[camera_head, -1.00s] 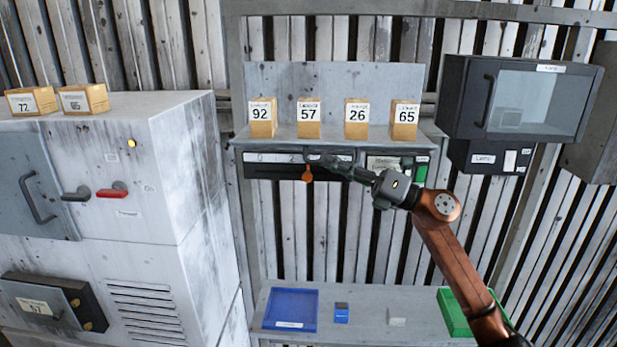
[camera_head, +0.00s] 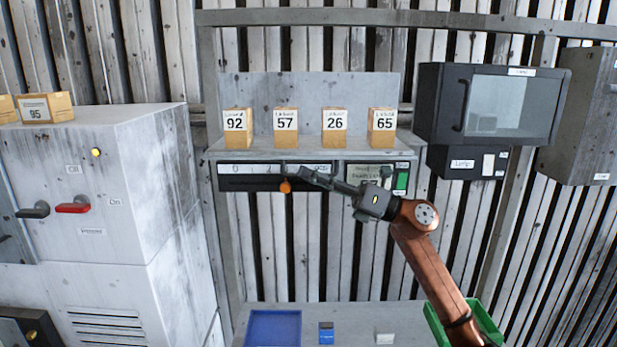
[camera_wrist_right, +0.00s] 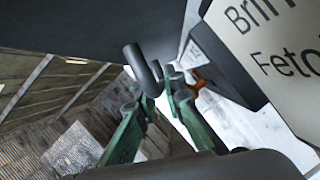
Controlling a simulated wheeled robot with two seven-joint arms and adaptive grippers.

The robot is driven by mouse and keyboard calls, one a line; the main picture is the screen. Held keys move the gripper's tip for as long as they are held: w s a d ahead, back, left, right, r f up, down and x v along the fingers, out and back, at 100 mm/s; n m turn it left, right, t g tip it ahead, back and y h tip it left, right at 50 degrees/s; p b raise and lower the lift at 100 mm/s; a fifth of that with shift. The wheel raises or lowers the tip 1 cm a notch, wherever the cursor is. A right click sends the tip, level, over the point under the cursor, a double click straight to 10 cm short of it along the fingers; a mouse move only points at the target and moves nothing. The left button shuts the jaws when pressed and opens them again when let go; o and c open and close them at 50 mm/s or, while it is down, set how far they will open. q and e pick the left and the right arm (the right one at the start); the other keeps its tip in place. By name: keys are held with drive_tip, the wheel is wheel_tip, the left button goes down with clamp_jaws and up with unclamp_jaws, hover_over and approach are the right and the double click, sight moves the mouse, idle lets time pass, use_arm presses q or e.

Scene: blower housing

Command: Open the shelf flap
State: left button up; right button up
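My right gripper (camera_head: 297,172) is at the dark front strip (camera_head: 250,183) under the shelf (camera_head: 225,152), just right of an orange knob (camera_head: 285,187). In the right wrist view its two green-and-black fingers (camera_wrist_right: 160,88) lie close around the end of a dark, rounded bar (camera_wrist_right: 143,68); whether they grip it is unclear. The orange knob shows beyond them (camera_wrist_right: 200,80). A black cabinet (camera_head: 431,100) at upper right has a window and an upright handle (camera_head: 461,101) on its left; its front looks shut. Its top label is too blurred to read surely. My left gripper is out of view.
Boxes numbered 92 (camera_head: 236,122), 57 (camera_head: 285,121), 26 (camera_head: 334,121) and 65 (camera_head: 382,121) stand on the shelf above my gripper. A text sign (camera_head: 369,171) is close beside it. A blue tray (camera_head: 272,328) and green bin (camera_head: 487,317) are below. A grey machine (camera_head: 165,150) stands left.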

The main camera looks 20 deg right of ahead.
drive_tip(key=o, duration=0.4)
drive_tip(key=shift+w, duration=0.1)
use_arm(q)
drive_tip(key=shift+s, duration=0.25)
